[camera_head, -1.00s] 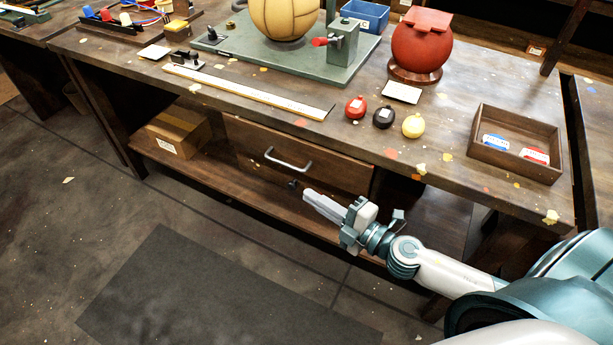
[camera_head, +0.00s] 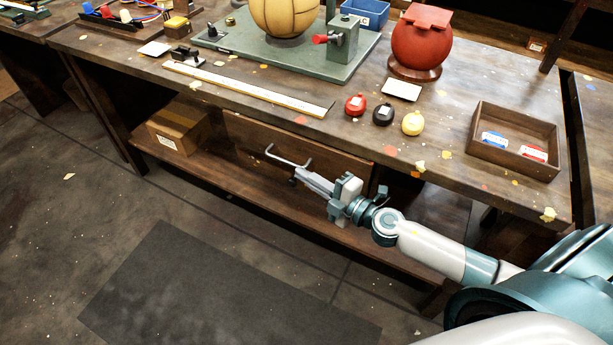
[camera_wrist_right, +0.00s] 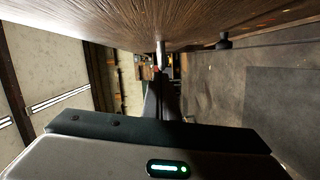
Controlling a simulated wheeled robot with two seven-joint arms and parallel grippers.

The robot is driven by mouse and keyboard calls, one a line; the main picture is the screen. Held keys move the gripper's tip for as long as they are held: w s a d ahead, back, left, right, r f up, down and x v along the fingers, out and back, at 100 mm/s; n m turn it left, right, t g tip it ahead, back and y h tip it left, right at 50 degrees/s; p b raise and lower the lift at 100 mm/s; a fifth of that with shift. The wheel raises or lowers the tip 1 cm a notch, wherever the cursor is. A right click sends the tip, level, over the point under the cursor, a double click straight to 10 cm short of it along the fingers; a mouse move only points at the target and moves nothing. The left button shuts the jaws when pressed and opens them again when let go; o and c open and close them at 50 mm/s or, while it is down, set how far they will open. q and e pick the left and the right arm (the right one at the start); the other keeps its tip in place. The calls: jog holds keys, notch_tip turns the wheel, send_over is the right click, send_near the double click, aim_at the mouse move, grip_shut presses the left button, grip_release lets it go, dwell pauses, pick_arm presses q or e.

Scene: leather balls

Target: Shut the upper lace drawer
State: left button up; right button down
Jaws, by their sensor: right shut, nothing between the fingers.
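The upper lace drawer (camera_head: 345,166) is a dark wooden front under the workbench top. Its grey bar handle (camera_head: 284,159) sticks out from the front. I cannot tell how far the drawer stands open. My right gripper (camera_head: 299,172) is shut and empty, with its fingertips at the right end of the handle; whether they touch is unclear. In the right wrist view, the gripper's fingers (camera_wrist_right: 160,68) point ahead, close beneath a wooden surface that fills the top. A small dark knob (camera_wrist_right: 224,40) shows to their right. My left gripper is out of view.
The workbench top (camera_head: 240,90) overhangs the drawer. A cardboard box (camera_head: 178,127) sits on the lower shelf, left of the drawer. An open wooden tray (camera_head: 515,142) and small red, black and yellow balls lie on top. The floor in front is clear, with a dark mat (camera_head: 220,285).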

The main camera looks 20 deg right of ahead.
jog(key=shift+w+d+b, duration=0.45)
jog(key=shift+w+d, duration=0.3)
jog(key=shift+d, duration=0.3)
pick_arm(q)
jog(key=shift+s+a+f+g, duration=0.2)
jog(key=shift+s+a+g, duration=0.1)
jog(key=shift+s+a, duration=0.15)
pick_arm(e)
jog(key=shift+r, duration=0.1)
jog(key=shift+w+d, duration=0.1)
jog(key=shift+d, duration=0.05)
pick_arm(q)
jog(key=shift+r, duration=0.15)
pick_arm(e)
jog(key=shift+r, duration=0.1)
